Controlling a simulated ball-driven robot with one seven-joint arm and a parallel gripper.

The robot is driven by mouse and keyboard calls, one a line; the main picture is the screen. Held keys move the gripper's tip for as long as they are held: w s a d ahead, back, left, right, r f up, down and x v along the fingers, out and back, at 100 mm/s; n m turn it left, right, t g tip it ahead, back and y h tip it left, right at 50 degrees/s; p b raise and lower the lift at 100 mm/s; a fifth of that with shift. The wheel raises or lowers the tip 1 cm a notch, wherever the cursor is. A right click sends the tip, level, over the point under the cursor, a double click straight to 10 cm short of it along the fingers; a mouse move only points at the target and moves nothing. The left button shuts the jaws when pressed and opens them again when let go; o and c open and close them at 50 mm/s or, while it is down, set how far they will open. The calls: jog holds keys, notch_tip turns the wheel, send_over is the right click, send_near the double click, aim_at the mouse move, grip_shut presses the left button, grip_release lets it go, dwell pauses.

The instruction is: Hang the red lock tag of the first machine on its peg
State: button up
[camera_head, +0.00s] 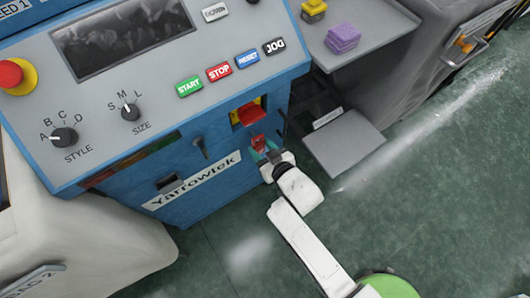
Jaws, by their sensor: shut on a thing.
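The red lock tag (258,141) is small and red. It shows at the fingertips of my gripper (263,153), in front of the blue machine (225,175) marked Yarrowtek. My gripper is shut on the tag, and its fingers hide the tag's lower part. A red and yellow fitting (248,113) is on the machine front just above the tag; I cannot tell if the two touch. A dark slim piece (199,147) stands out from the front, left of my gripper and apart from it. I cannot tell whether it is the peg.
The control panel (150,95) with knobs and buttons is above and left. Grey shelves (343,148) stand to the right; the upper one holds a purple stack (342,38). A pale sack (95,245) stands lower left. The green floor (440,200) at right is clear.

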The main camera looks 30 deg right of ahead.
jog(key=shift+w, duration=0.3)
jog(key=shift+b+x, duration=0.75)
jog(key=shift+b, duration=0.2)
jog(key=shift+f, duration=0.15)
jog(key=o, duration=1.2)
jog(key=shift+s, duration=0.1)
jog(key=p+v, duration=0.1)
jog(key=v, duration=0.9)
jog(key=shift+s+p, duration=0.3)
jog(key=shift+p, duration=0.1)
jog(key=shift+d, duration=0.1)
